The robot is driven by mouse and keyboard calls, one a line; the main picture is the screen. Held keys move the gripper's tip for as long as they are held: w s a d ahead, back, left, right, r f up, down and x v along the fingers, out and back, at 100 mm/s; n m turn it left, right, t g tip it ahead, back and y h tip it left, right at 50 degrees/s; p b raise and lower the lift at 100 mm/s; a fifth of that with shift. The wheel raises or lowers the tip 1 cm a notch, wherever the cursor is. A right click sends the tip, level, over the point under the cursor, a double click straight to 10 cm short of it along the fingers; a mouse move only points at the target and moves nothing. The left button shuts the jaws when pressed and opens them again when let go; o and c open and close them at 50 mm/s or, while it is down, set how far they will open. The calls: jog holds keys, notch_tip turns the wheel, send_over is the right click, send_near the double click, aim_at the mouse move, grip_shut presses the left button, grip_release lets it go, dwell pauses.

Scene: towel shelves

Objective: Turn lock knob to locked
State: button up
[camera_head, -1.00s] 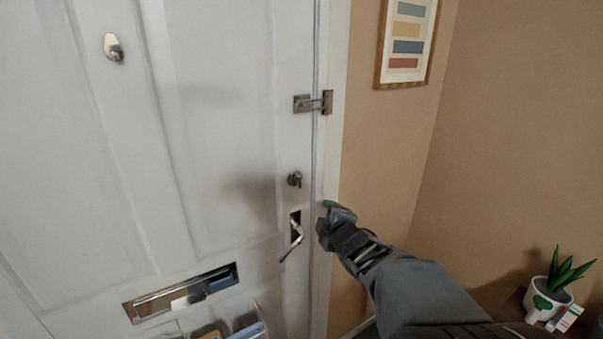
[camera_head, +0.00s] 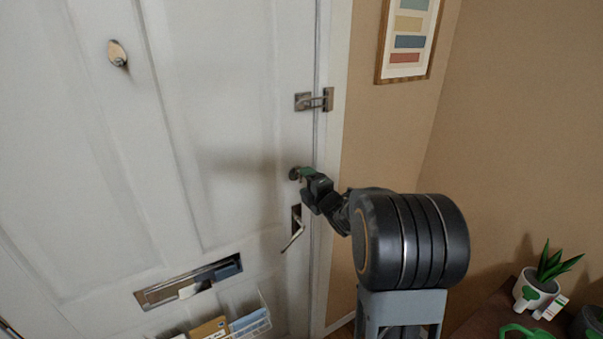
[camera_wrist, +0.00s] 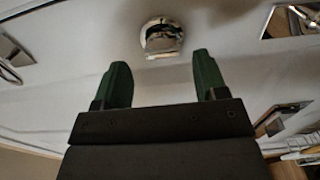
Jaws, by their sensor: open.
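The lock knob (camera_head: 294,174) is a small metal knob on the white door (camera_head: 225,130), near its right edge and above the lever handle (camera_head: 293,234). In the wrist view the knob (camera_wrist: 162,38) is round and shiny, with a flat turn piece, just beyond and between the fingertips. My gripper (camera_head: 305,174) reaches in from the right with its green fingertips at the knob. In the wrist view my gripper (camera_wrist: 160,75) is open, with nothing between the fingers. I cannot tell whether the fingers touch the knob in the head view.
A latch guard (camera_head: 314,100) sits above the knob on the door edge. A mail slot (camera_head: 188,281) and a letter holder (camera_head: 250,324) are lower on the door. A framed picture (camera_head: 409,40) hangs on the right wall. A potted plant (camera_head: 541,283) stands at lower right.

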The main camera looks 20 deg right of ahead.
aim_at(301, 177)
jog(key=shift+w+a+p, duration=0.15)
jog(key=shift+w+p, duration=0.1)
jog(key=shift+w, duration=0.65)
jog(key=shift+w+a+p, duration=0.1)
jog(key=shift+w+p, duration=0.1)
jog(key=shift+w, duration=0.65)
jog(key=c, duration=0.9)
